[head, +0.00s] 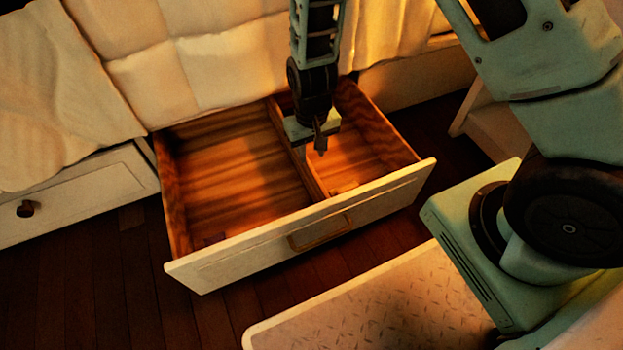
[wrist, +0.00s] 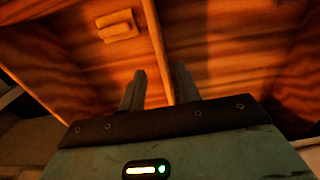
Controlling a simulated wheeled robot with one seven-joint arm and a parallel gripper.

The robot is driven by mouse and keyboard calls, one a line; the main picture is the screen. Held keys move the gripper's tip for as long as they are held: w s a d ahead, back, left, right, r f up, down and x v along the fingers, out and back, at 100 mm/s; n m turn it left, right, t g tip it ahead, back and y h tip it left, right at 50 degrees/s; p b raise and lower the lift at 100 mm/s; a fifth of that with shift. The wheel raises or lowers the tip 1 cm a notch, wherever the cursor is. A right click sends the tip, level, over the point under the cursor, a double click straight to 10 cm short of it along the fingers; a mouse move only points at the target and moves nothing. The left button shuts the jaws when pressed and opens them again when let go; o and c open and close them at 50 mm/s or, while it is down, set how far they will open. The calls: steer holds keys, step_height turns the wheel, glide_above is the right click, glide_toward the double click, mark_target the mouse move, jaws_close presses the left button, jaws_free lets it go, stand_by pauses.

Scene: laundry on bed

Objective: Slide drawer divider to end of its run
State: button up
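The wooden drawer (head: 385,183) is pulled out from under the bed. Its thin divider (head: 312,183) runs from back to front, right of the middle, leaving a wide left compartment and a narrower right one. My gripper (head: 311,150) points down over the divider, toward the back half of the drawer. In the wrist view the divider (wrist: 157,45) passes between the two spread fingers of my gripper (wrist: 160,75), with a gap visible on each side. I cannot tell how far down the fingertips reach beside it.
A small wooden block (wrist: 117,25) lies in one compartment in the wrist view. White bedding (head: 190,70) hangs above the drawer's back. A closed white drawer (head: 75,195) is at the left.

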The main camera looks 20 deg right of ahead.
mark_target(311, 169)
step_height(311, 169, down, 10)
steer(key=b, duration=0.5)
steer(key=shift+r, duration=0.1)
jaws_close()
